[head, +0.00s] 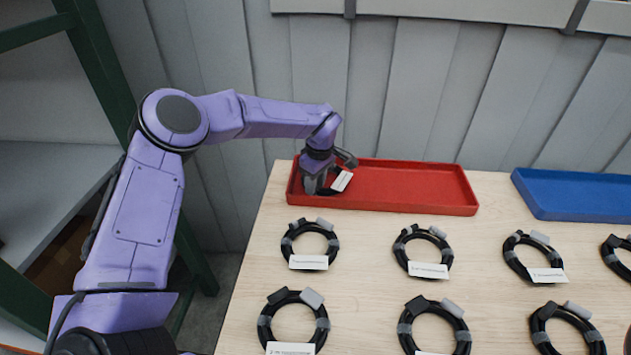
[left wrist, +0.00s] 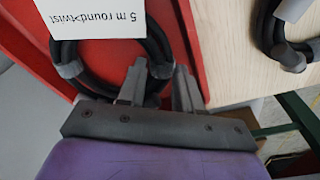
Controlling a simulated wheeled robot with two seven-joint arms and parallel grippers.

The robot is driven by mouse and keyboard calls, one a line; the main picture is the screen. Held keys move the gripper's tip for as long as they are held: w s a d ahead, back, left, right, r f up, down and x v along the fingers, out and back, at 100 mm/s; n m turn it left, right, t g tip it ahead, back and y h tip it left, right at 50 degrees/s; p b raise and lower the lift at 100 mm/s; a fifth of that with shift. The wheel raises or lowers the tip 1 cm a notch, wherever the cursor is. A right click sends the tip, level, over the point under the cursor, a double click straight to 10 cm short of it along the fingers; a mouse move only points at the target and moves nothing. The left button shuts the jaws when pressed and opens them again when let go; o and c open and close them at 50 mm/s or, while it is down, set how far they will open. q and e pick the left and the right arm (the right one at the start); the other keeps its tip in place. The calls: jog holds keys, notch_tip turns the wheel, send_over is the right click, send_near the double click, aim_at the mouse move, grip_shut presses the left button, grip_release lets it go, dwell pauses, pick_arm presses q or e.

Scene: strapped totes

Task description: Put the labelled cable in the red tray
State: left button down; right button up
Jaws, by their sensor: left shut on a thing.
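My left gripper (head: 316,186) is low at the left end of the red tray (head: 415,187), shut on a coiled black cable (head: 328,191). The cable has a white label (head: 342,181) and shows partly behind the gripper. In the left wrist view the held cable (left wrist: 160,45) lies over the red tray floor, with grey straps and a label (left wrist: 98,18) reading about "5 m round twist", printed upside down. The gripper's fingers (left wrist: 158,88) are on the coil's side. I cannot tell whether the coil touches the tray floor. My right gripper is not in view.
Several similar black coils with white labels lie in rows in front of the tray, such as one coil (head: 310,244) nearest it. A blue tray (head: 575,194) stands at the right. The rest of the red tray is bare. A grey wall is behind the table.

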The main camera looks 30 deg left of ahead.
pick_arm(q)
jog(key=shift+f, duration=0.15)
jog(key=shift+f, duration=0.15)
jog(key=c, duration=1)
grip_release()
jog(key=shift+c, duration=0.2)
notch_tip(320, 180, up, 13)
jog(key=d, duration=0.1)
jog(key=shift+d, duration=0.15)
jog(key=shift+f, duration=0.1)
